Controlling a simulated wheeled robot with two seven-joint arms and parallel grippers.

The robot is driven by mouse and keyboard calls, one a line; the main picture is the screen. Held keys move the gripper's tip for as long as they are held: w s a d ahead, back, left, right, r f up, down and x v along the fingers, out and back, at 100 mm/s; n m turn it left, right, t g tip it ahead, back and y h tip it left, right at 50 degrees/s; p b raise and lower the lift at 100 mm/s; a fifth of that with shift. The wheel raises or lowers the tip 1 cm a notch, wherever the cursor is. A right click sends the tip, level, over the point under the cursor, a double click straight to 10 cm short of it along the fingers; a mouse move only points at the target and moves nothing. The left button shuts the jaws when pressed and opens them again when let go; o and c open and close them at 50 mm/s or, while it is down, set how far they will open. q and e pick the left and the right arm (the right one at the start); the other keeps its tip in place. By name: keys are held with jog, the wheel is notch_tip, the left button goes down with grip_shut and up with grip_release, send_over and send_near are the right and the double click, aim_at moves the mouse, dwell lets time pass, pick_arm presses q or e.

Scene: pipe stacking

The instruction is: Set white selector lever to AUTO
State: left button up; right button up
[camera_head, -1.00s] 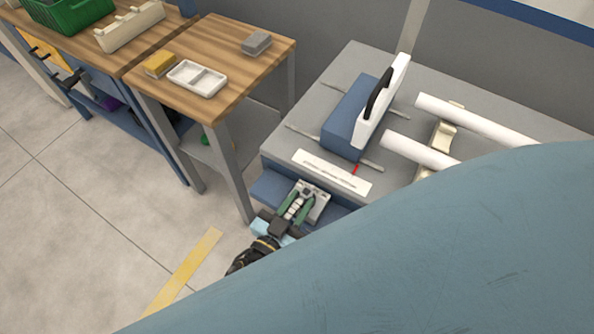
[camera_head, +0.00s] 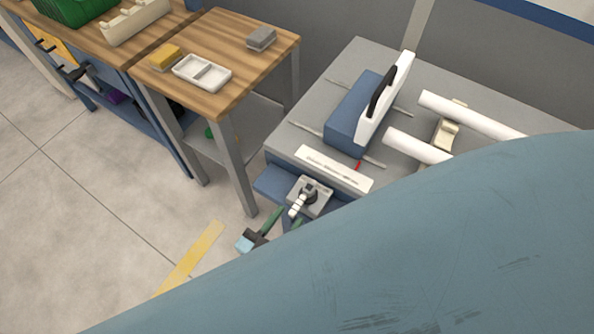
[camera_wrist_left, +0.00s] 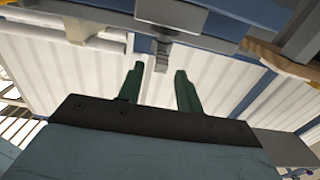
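The white selector lever (camera_head: 298,205) sits on a grey plate (camera_head: 318,204) at the front of the grey machine bench. It has a dark round hub, and its handle points down-left. Any AUTO marking is too small to read. My left gripper (camera_head: 288,214) is just below and left of the lever's end, its green fingers apart. My arm partly hides it. In the left wrist view the fingers (camera_wrist_left: 158,76) are open with nothing gripped. A small grey, ridged piece, probably the lever (camera_wrist_left: 162,58), hangs just beyond the fingertips. My right gripper is out of view.
A white labelled strip (camera_head: 333,169), a blue block with a white panel (camera_head: 354,120) and white pipes (camera_head: 470,114) are on the bench. A wooden table (camera_head: 235,79) with a white tray (camera_head: 202,73) stands at left. Open floor lies at lower left.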

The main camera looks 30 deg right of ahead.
pick_arm(q)
jog(key=v, duration=0.7)
jog(key=shift+d, duration=0.1)
